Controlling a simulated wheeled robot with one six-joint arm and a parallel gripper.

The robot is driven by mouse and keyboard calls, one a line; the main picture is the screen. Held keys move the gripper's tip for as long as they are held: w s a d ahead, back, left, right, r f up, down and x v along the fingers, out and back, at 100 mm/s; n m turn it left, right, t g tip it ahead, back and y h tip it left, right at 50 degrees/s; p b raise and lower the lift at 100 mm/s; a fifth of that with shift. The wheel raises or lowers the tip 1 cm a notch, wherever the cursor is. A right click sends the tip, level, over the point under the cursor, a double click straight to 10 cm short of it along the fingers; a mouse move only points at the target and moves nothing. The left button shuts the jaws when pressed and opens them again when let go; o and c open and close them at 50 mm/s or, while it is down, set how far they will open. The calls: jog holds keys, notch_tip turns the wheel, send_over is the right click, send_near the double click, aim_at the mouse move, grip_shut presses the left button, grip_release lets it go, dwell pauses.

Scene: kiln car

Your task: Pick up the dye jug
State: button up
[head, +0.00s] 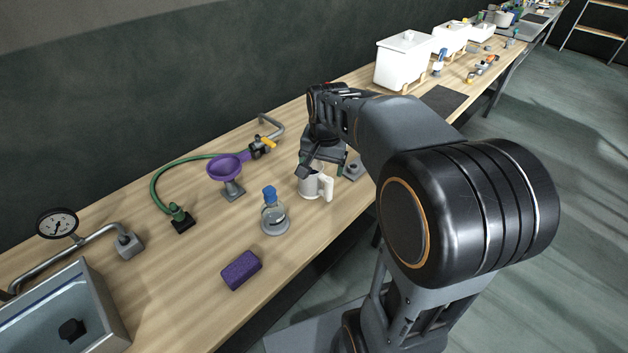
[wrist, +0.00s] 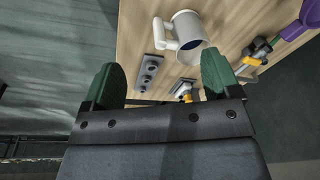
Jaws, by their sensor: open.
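The dye jug, a pale mug-like vessel with a white handle, stands upright on the wooden bench in the head view (head: 310,188). Its handle points right there. In the wrist view the jug (wrist: 191,27) is at the top, with its open mouth facing the camera and its handle to the left. My gripper (head: 322,163) is just above and behind the jug in the head view, partly covering its rim. In the wrist view my gripper (wrist: 162,78) has its green fingers wide apart, with nothing held between them. The jug lies beyond the fingertips.
A small grey block with round knobs (wrist: 149,73) lies close to the jug. The bench's front edge is close by. Bare wood lies around the sponge.

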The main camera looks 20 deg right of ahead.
aim_at(326, 178)
jog(key=w+d+f+m+g, duration=0.2)
jog(key=w+d+f+m, duration=0.25)
jog(key=w, duration=0.45)
jog(key=shift+m, duration=0.55)
jog(key=f, duration=0.5)
jog(key=d+f+p, duration=0.1)
jog(key=f, duration=0.1)
jog(key=shift+f, duration=0.35)
jog(key=shift+w+a+f+p, duration=0.1)
jog(key=shift+f+p, duration=0.65)
jog(key=shift+f, duration=2.35)
grip_shut()
